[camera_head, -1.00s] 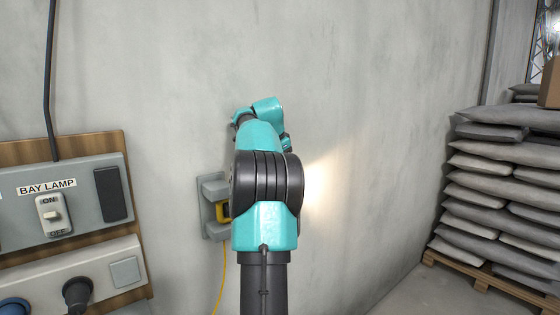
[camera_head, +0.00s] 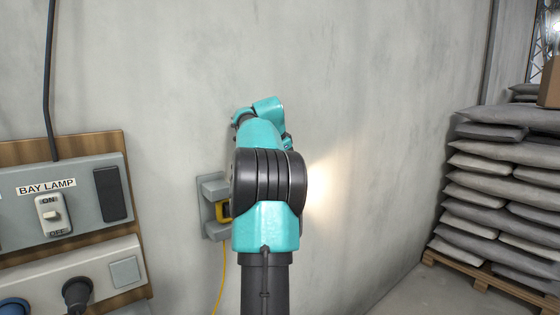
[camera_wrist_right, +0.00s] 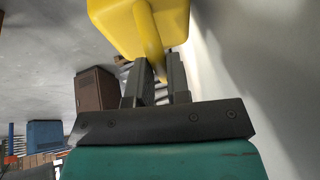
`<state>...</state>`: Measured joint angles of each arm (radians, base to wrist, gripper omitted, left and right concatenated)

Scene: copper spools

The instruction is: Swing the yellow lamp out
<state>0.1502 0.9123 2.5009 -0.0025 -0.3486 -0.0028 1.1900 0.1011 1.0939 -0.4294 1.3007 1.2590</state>
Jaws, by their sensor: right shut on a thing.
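The yellow lamp (camera_head: 223,211) shows only as a small patch in the head view, in a grey wall bracket (camera_head: 213,190). My teal arm hides the rest of it. In the right wrist view, the lamp's yellow body (camera_wrist_right: 115,22) fills the top, with a narrow yellow handle running down from it. My right gripper (camera_wrist_right: 157,65) is shut on this handle, one dark finger on each side. The gripper itself is hidden behind the arm in the head view. My left gripper is in neither view.
A wooden board with a BAY LAMP switch box (camera_head: 70,195) and a socket strip (camera_head: 75,275) is at the left. A bright glow lies on the wall right of my arm. Stacked sacks (camera_head: 500,190) on a pallet (camera_head: 485,280) stand at the right. Floor between is clear.

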